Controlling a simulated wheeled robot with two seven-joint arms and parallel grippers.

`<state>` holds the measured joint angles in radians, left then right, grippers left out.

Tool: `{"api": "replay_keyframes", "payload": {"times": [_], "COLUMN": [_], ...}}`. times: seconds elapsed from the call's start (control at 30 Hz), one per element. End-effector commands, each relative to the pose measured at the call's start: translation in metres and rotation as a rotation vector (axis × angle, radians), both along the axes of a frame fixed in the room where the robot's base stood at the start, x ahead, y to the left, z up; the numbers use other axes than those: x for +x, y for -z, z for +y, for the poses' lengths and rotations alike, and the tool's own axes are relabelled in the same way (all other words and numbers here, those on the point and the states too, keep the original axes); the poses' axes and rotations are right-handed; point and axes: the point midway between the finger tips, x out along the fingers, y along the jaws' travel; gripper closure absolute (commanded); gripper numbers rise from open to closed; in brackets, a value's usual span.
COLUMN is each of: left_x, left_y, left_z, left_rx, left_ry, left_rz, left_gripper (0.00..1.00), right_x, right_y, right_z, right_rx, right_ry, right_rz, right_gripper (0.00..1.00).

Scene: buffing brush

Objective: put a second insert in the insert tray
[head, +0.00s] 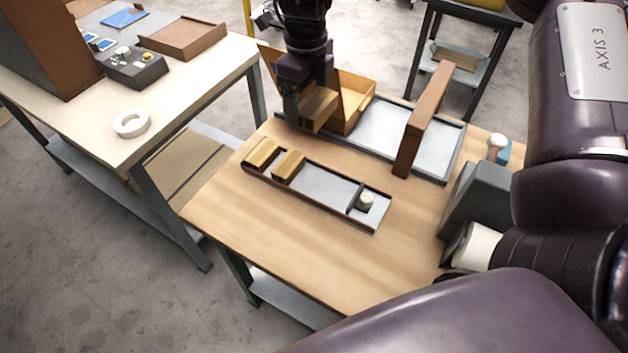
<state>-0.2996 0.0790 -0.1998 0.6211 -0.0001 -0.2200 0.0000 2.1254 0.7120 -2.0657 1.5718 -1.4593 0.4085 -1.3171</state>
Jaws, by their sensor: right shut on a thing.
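The insert tray (325,186) is a long dark-rimmed tray with a grey floor on the wooden table. Two light wooden blocks that look like inserts, one (262,152) at its left end and one (289,164) beside it, sit in it. A small white round piece (366,201) stands in its right end compartment, behind a divider. My right gripper (308,108) reaches down from the top, shut on a brown wooden block (321,107), held behind the tray near the open wooden box. The fingers hide part of this block. My left gripper is out of view.
The open wooden box (357,101) stands behind the held block. A larger grey tray (385,130) has a brown board (425,118) upright across it. A grey machine (474,200) with a white cylinder (477,246) stands at right. The table's front is clear.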

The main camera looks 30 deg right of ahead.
Motion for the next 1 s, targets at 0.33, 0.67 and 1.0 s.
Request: {"api": "replay_keyframes", "payload": {"times": [0.33,0.67,1.0], "left_x": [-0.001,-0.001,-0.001], "left_y": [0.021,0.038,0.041], "left_z": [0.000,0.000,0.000], "left_rx": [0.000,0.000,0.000], "left_ry": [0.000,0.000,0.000], "left_rz": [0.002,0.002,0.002], "left_gripper": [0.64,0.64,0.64], "right_x": [-0.002,-0.001,-0.001], "right_y": [0.086,0.154,0.184], "right_z": [0.000,0.000,-0.001], "right_rx": [0.003,0.001,-0.001], "right_ry": [-0.006,-0.005,-0.003], "right_rz": [0.009,0.004,0.006], "right_gripper": [0.40,0.40,0.40]}}
